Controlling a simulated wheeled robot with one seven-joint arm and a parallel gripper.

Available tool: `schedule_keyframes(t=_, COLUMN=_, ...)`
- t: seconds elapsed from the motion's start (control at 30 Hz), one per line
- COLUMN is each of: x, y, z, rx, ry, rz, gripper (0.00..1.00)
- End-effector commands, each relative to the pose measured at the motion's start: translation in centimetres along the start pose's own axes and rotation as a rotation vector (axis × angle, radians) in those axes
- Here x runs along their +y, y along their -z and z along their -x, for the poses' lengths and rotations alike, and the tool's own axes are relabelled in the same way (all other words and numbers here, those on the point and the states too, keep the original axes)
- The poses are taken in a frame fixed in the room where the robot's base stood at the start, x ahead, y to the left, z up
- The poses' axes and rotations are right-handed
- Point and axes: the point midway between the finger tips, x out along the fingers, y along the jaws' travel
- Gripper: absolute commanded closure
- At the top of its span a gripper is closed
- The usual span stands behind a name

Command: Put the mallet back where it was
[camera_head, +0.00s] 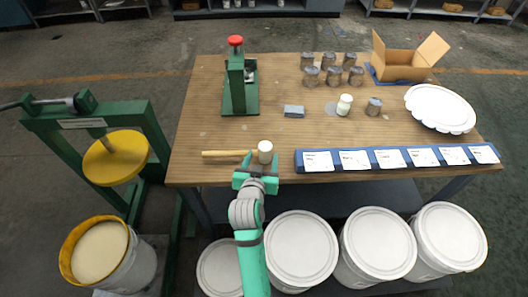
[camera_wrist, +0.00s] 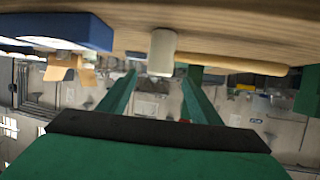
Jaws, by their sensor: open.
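The mallet has a white head (camera_head: 265,147) and a light wooden handle (camera_head: 225,154). It lies on the table close to its front edge, handle pointing left in the head view. My gripper (camera_head: 256,176) is at the table's front edge, just in front of the head. In the wrist view the gripper (camera_wrist: 161,74) has its two green fingers apart with nothing held. The mallet head (camera_wrist: 162,50) appears between the fingertips there, with the handle (camera_wrist: 240,63) running right. I cannot tell whether the fingertips reach past the head.
A blue rack with white cards (camera_head: 299,160) lies right of the mallet. Behind are a green press (camera_head: 236,85), a grey block (camera_head: 293,111), a white-lidded jar (camera_head: 344,105), several cans, a cardboard box (camera_head: 400,65) and a white plate (camera_head: 440,108). Lidded buckets (camera_head: 300,245) stand below the front edge.

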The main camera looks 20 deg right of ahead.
Motion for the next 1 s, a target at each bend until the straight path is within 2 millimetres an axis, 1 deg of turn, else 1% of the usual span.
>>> schedule_keyframes(t=0.03, x=0.0, y=0.0, z=1.1, rx=0.0, ry=0.001, rz=0.001, gripper=0.42)
schedule_keyframes(t=0.1, x=0.0, y=-0.1, z=2.3, rx=0.0, ry=0.001, rz=0.001, gripper=0.42)
schedule_keyframes(t=0.23, x=-0.1, y=0.0, z=4.1, rx=0.0, ry=0.002, rz=0.0, gripper=0.42)
schedule_keyframes(t=0.4, x=0.0, y=0.0, z=5.3, rx=0.0, ry=0.0, rz=0.0, gripper=0.42)
schedule_keyframes(t=0.57, x=0.0, y=-0.3, z=5.7, rx=-0.001, ry=0.004, rz=0.003, gripper=0.42)
schedule_keyframes(t=0.67, x=-0.3, y=-1.7, z=6.2, rx=-0.002, ry=0.024, rz=0.021, gripper=0.42)
schedule_keyframes(t=0.77, x=-0.6, y=-4.2, z=7.5, rx=0.0, ry=0.063, rz=0.051, gripper=0.42)
schedule_keyframes(t=0.8, x=-0.8, y=-5.4, z=8.2, rx=0.002, ry=0.084, rz=0.064, gripper=0.42)
schedule_keyframes(t=0.87, x=-1.1, y=-7.1, z=9.4, rx=0.008, ry=0.116, rz=0.085, gripper=0.42)
schedule_keyframes(t=1.0, x=-1.5, y=-10.7, z=12.6, rx=0.022, ry=0.188, rz=0.121, gripper=0.42)
